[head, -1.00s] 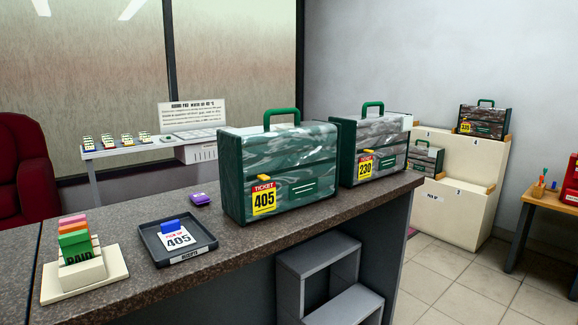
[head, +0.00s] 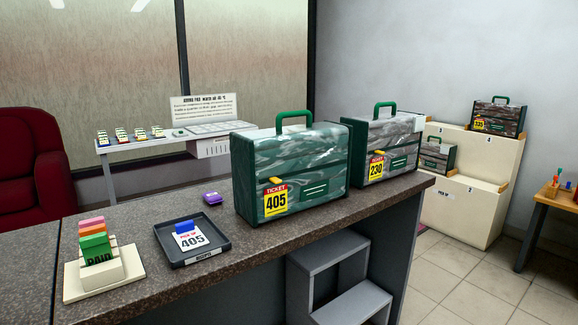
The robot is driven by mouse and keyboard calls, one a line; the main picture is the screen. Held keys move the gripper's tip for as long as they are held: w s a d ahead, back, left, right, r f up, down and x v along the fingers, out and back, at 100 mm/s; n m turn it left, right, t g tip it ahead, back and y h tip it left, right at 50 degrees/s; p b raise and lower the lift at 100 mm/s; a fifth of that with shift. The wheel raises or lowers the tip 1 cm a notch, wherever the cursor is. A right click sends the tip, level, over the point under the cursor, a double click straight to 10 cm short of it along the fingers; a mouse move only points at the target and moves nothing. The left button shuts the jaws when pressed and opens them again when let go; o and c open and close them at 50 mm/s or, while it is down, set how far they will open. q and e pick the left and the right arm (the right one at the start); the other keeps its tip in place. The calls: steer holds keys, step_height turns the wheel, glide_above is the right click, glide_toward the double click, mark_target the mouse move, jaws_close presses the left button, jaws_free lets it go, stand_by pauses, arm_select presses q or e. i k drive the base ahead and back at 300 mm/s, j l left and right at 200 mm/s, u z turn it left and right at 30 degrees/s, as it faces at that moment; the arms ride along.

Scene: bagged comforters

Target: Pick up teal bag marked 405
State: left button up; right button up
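The teal bag marked 405 (head: 300,170) stands upright on the dark speckled counter (head: 130,225), with its green handle on top and a yellow ticket reading 405 on its front. A similar bag marked 230 (head: 390,150) stands just behind it to the right. A black tray (head: 206,251) in front to the left holds a pick-up slip reading 405. Neither of my grippers shows in the head view.
A holder of coloured cards (head: 104,285) and a small purple item (head: 212,198) sit on the counter. A grey step stool (head: 335,265) stands by the counter's front. Stepped cream shelves (head: 477,190) hold more bags at the right. The tiled floor is clear in front of them.

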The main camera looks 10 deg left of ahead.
mark_target(312, 161)
steer(key=l+u, duration=0.1)
steer(key=u, duration=0.25)
steer(key=i+l+u, duration=0.1)
steer(key=u, duration=0.25)
steer(key=l+u, duration=0.1)
steer(key=u, duration=0.25)
steer(key=l+u, duration=0.3)
steer(key=l, duration=0.15)
steer(key=l+u, duration=0.35)
steer(key=k+l+u, duration=0.15)
steer(key=l, duration=0.35)
steer(key=l+u, duration=0.1)
steer(key=l, duration=0.45)
steer(key=k, duration=0.05)
